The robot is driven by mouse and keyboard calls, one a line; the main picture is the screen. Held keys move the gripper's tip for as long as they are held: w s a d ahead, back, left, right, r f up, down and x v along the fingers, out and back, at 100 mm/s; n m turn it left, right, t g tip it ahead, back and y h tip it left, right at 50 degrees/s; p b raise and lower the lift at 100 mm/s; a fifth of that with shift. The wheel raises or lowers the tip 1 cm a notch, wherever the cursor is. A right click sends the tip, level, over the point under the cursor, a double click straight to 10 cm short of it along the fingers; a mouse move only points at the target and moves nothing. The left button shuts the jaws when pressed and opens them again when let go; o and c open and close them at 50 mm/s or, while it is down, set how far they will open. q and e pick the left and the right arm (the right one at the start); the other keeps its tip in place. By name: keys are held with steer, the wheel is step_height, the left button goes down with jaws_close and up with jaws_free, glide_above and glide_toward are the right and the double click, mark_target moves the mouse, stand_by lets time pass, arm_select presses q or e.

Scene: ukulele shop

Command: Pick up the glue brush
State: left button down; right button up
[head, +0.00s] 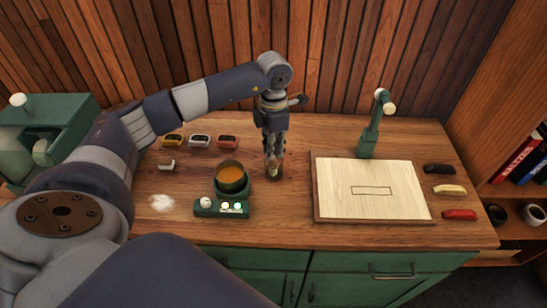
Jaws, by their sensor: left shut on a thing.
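My left gripper (274,157) points straight down over the middle of the workbench, just right of the glue pot. It is shut on a slim thing, which I take to be the glue brush (275,166). The fingers hide most of the brush, and only a small part shows at the tips. Its lower end is close to the bench top; I cannot tell whether it stands in a small holder. The dark green glue pot (233,191) holds orange-brown glue (230,173). My right gripper is out of view.
The pot's green control base (221,209) has lit lights. A pale board (371,187) lies to the right, with a green lamp (368,141) behind it. Several small coloured things lie behind the pot and at the right edge.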

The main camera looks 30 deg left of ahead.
arm_select(q)
steer(key=shift+w+r, duration=0.1)
steer(key=shift+r, duration=0.05)
step_height(320, 180, up, 8)
steer(key=b, duration=0.3)
steer(key=shift+r, duration=0.8)
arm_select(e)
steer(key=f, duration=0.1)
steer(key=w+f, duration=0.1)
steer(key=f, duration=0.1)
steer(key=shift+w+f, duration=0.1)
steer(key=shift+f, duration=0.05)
